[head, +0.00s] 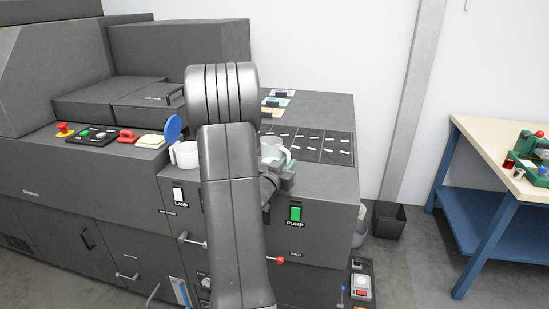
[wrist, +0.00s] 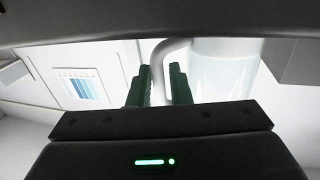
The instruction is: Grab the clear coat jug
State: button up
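The clear coat jug (head: 271,146) is a pale, see-through vessel on the right part of the dark machine's top, partly hidden behind my arm in the head view. In the wrist view its clear body (wrist: 222,70) fills the upper right, and its grey curved handle (wrist: 170,48) comes down between my fingers. My gripper (wrist: 160,85) has its two dark green fingers close together on either side of the handle, with little gap, shut on it. In the head view my gripper (head: 283,175) is at the jug's near right side. Whether the jug touches the surface is hidden.
A white mug (head: 186,154) stands left of my arm, near a blue disc (head: 173,128). Behind the jug is a dark panel (head: 320,146) with small white labels. A workbench (head: 500,150) stands at right.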

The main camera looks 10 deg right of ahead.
jog(key=shift+w+d, duration=0.3)
jog(key=shift+w, duration=0.05)
grip_shut()
jog(key=shift+r, duration=0.15)
